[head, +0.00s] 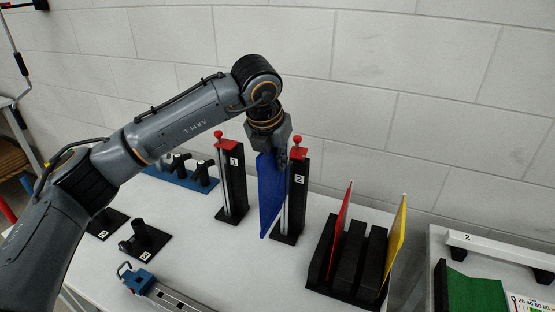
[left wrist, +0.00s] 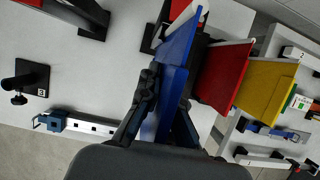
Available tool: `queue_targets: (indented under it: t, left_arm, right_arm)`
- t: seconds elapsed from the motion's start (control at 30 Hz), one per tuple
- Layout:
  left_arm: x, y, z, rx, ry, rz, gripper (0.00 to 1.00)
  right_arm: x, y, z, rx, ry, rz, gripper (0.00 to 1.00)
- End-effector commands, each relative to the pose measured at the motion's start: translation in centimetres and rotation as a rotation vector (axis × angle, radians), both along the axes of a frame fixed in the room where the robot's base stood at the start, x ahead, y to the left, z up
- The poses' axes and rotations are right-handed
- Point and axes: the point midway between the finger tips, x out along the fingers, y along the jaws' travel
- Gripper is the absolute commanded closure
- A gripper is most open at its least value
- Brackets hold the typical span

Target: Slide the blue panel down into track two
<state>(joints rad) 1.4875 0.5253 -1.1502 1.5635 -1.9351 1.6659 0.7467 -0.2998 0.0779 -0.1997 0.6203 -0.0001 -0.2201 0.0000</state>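The blue panel (head: 270,195) hangs upright, edge down, from my left gripper (head: 281,150). My left gripper is shut on its upper part; in the left wrist view the fingers (left wrist: 165,100) lie on both sides of the blue panel (left wrist: 178,48). Track two (head: 299,195), a black post with a red top, a red knob and a "2" label, stands right behind the panel. The panel covers part of its left side, and I cannot tell whether the panel's edge is inside the track. Track one (head: 233,182), labelled "1", stands to the left, apart from the panel. My right gripper is not in view.
A black slotted rack (head: 345,262) at right holds a red panel (head: 340,228) and a yellow panel (head: 397,238). A blue base with black clamps (head: 183,174) lies at the back left. A blue-ended rail (head: 165,293) lies in front. A wall closes the back.

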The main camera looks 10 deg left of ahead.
Motion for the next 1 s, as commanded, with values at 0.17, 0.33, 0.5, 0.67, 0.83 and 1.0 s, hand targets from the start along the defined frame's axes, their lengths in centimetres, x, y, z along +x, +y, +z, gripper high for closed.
queue_targets:
  t: [0.17,0.33,0.5,0.67,0.83,1.0]
  left_arm:
    - [0.0,0.0,-0.9,0.000,0.000,0.000,1.00]
    - [0.0,0.0,-1.6,0.000,0.000,0.000,1.00]
    - [0.0,0.0,-2.3,0.000,0.000,0.000,1.00]
    - [0.0,0.0,-2.9,0.000,0.000,0.000,1.00]
    - [0.0,0.0,-3.6,0.000,0.000,0.000,1.00]
    - [0.0,0.0,-4.3,0.000,0.000,0.000,1.00]
  right_arm:
    - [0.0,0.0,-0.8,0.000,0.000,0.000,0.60]
    - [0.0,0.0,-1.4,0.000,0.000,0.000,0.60]
    - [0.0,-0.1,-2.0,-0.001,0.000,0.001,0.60]
    - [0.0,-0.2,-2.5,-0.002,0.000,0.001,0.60]
    - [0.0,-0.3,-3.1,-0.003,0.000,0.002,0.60]
    - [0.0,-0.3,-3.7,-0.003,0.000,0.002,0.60]
